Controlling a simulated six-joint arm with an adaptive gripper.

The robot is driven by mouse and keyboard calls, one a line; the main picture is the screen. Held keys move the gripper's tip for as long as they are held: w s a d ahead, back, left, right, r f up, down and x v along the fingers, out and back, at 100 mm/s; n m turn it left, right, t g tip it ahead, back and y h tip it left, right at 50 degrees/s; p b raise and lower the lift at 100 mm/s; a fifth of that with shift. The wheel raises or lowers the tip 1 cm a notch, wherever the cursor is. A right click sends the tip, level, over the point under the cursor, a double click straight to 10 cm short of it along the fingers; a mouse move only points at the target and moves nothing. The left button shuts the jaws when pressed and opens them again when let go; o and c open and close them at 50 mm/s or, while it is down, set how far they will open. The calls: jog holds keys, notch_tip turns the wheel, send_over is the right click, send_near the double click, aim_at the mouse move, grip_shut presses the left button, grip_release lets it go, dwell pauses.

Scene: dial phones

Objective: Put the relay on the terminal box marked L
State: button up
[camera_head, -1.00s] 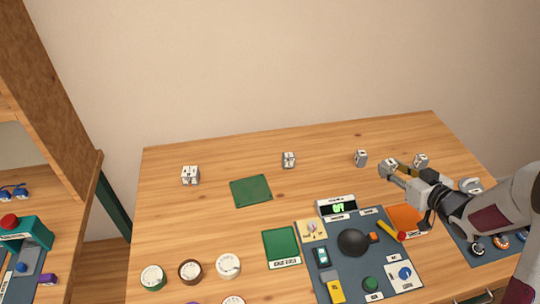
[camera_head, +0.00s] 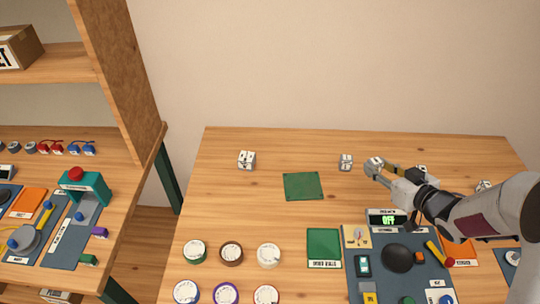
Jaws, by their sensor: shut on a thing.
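My gripper (camera_head: 374,167), at the end of my arm reaching in from the right, is shut on a small grey-white piece (camera_head: 375,161), which I take to be the relay; the fingers partly hide it. It is over the back of the table. Small grey-white boxes with dark marks, seemingly the terminal boxes, stand in a back row: one at the left (camera_head: 246,160), one just left of my gripper (camera_head: 346,162), one partly behind my arm (camera_head: 421,169) and one at the far right (camera_head: 484,186). Their letters are too small to read.
A green mat (camera_head: 303,186) lies left of my gripper. In front are a green tray (camera_head: 324,248), several round dials (camera_head: 231,253) and a blue-grey board (camera_head: 384,284) with a black dome (camera_head: 398,258). A display (camera_head: 388,219) reads OFF. A shelf unit (camera_head: 125,90) stands at the left.

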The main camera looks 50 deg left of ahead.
jog(key=s+a+r+n+g, duration=0.1)
jog(key=s+a, duration=0.3)
jog(key=a, duration=0.4)
jog(key=s+a+r+g, duration=0.1)
jog(key=s+a, duration=0.4)
jog(key=a, duration=0.4)
notch_tip(320, 180, up, 3)
jog(key=t, duration=0.2)
send_over(248, 160)
jog(key=shift+m, duration=0.4)
jog(key=shift+f, duration=0.1)
jog(key=shift+f, duration=3.1)
jog(key=shift+f, duration=1.85)
jog(key=shift+f, duration=0.15)
